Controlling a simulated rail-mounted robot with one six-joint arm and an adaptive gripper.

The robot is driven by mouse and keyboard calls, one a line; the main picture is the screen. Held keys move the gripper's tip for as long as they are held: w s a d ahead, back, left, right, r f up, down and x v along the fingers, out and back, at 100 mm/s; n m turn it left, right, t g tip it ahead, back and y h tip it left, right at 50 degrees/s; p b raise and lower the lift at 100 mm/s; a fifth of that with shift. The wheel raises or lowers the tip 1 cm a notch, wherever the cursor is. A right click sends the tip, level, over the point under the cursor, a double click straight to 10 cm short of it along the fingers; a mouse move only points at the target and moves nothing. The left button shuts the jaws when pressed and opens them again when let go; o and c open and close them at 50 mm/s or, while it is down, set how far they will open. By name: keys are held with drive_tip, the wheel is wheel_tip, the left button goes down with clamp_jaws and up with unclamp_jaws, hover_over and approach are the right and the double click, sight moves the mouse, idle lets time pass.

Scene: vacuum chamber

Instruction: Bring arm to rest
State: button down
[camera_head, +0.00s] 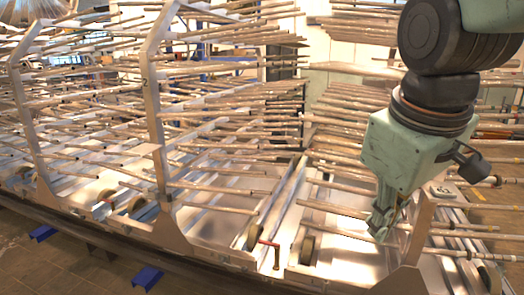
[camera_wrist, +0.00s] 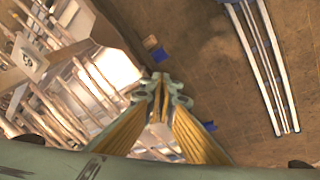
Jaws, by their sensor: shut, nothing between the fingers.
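My arm comes down from the upper right in the head view, with a pale green wrist block below dark joint rings. My gripper (camera_head: 378,232) points down in front of the rack's lower right part. In the wrist view my gripper (camera_wrist: 161,78) shows from behind, its fingertips together and nothing between them. Whether it touches the rack frame (camera_head: 160,150) cannot be told; it looks apart from it in the wrist view.
Metal frames with many long thin rods (camera_head: 245,115) fill the head view. A red-handled bar (camera_head: 272,248) stands at the frame's lower edge. Blue feet (camera_head: 147,277) rest on the brown floor (camera_head: 40,265). Pale rails (camera_wrist: 262,65) lie on the floor at the wrist view's right.

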drive_tip(key=s+f+m, duration=0.2)
drive_tip(key=s+m, duration=0.3)
drive_tip(key=s, duration=1.1)
drive_tip(key=shift+a+m+y, duration=0.15)
drive_tip(key=shift+m+y, duration=0.15)
drive_tip(key=shift+y, duration=0.1)
